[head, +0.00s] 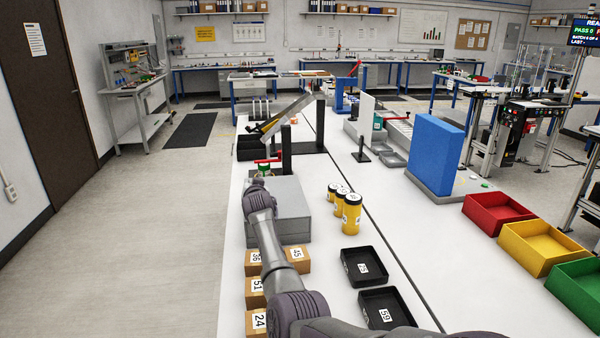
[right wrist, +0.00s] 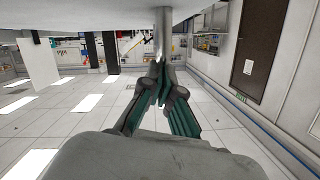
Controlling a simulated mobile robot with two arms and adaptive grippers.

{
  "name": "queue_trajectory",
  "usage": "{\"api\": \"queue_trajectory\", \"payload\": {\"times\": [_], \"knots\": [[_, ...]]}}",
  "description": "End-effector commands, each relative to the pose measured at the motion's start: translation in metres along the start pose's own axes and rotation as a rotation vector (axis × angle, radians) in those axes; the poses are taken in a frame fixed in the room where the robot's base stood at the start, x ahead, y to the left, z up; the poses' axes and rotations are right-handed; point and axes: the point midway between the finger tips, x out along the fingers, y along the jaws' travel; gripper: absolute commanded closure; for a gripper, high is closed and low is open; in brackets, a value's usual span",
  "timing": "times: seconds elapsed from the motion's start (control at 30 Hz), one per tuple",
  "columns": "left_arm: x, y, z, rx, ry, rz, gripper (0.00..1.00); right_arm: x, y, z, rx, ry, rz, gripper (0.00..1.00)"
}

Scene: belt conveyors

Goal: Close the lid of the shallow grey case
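The grey case (head: 291,205) is a low grey box on the left side of the white table in the head view. My arm partly covers its left side, and I cannot tell how far its lid is down. My right arm enters from the bottom right and reaches over the case. Its hand ends near the case's far left corner; the fingertips are hard to make out there. My left gripper is in neither view.
Numbered cardboard boxes (head: 299,254) sit nearer than the case. Yellow jars (head: 351,213) stand right of it, with black trays (head: 364,266) nearer. A black post (head: 286,150) with a red lever stands just beyond. Clear table lies right of the jars.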

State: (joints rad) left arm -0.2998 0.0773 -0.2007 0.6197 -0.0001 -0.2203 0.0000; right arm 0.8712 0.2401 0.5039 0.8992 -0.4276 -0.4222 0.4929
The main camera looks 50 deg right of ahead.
Motion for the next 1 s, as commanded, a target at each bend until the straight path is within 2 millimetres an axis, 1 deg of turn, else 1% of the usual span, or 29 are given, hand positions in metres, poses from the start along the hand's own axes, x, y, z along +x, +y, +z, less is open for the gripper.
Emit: {"api": "queue_trajectory", "payload": {"times": [0.03, 0.17, 0.2, 0.7, 0.83, 1.0], "knots": [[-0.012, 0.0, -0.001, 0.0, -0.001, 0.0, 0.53, -0.002, -0.003, -0.016, 0.001, 0.005, -0.001, 1.0], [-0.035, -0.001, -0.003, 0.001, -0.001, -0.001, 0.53, -0.007, -0.008, -0.049, 0.001, 0.012, -0.002, 1.0], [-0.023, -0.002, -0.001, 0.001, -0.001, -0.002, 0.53, -0.011, -0.005, -0.034, -0.001, 0.008, -0.002, 1.0], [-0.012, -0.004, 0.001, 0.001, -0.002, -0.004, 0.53, -0.082, -0.006, -0.034, 0.0, 0.012, -0.003, 1.0], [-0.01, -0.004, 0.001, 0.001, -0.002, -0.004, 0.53, -0.096, -0.007, -0.035, 0.001, 0.013, -0.004, 1.0], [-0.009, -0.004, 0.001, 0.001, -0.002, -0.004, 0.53, -0.104, -0.007, -0.035, 0.0, 0.011, -0.003, 1.0]]}}
